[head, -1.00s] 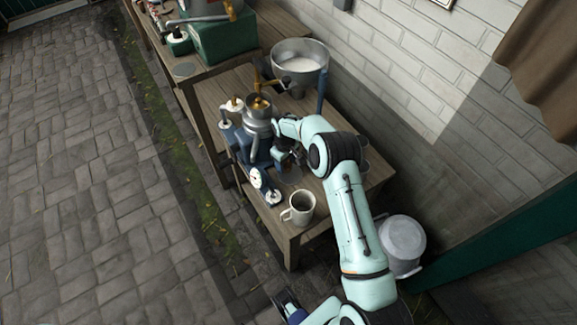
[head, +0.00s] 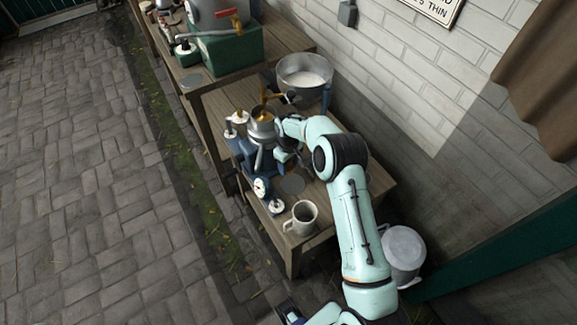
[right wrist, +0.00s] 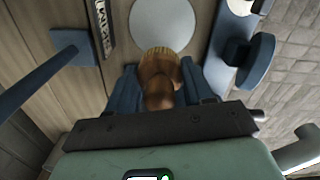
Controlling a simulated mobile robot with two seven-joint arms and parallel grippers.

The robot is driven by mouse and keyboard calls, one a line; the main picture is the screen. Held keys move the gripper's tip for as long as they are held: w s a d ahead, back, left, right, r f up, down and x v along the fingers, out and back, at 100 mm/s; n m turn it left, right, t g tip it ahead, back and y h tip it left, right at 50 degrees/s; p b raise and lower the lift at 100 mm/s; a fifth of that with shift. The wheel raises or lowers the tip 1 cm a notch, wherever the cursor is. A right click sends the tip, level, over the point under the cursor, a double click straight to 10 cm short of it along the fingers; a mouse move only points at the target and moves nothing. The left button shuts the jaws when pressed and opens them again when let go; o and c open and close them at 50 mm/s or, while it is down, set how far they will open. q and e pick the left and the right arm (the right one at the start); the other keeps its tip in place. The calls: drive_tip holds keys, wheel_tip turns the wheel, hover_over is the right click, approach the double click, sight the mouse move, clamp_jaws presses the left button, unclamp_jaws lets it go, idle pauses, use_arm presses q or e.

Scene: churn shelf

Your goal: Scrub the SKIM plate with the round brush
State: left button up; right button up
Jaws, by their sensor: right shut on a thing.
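In the right wrist view my right gripper (right wrist: 160,85) has its blue fingers shut on the round brush (right wrist: 159,68), which has a brown wooden body and pale bristles pointing to the plate. A grey round plate (right wrist: 163,24) lies flat on the bench just beyond the bristles, which overlap its near edge in the picture. I cannot tell whether they touch. A dark label with white letters (right wrist: 103,22) is beside it, cut off. In the head view a grey plate (head: 292,184) shows beside my right gripper (head: 284,158). A dark and blue part of mine (head: 290,314), perhaps my left gripper, is cut off below.
A blue and grey separator (head: 262,135) stands at the bench's left edge, with a dial and knobs. A beige mug (head: 301,218) stands at the front corner. A steel bowl with white contents (head: 305,78) is behind. A lidded grey can (head: 403,250) stands below, right.

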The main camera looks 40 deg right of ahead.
drive_tip(key=shift+r, duration=0.25)
drive_tip(key=shift+r, duration=0.1)
drive_tip(key=shift+r+p, duration=0.8)
drive_tip(key=shift+r, duration=0.7)
drive_tip(key=shift+a, duration=0.1)
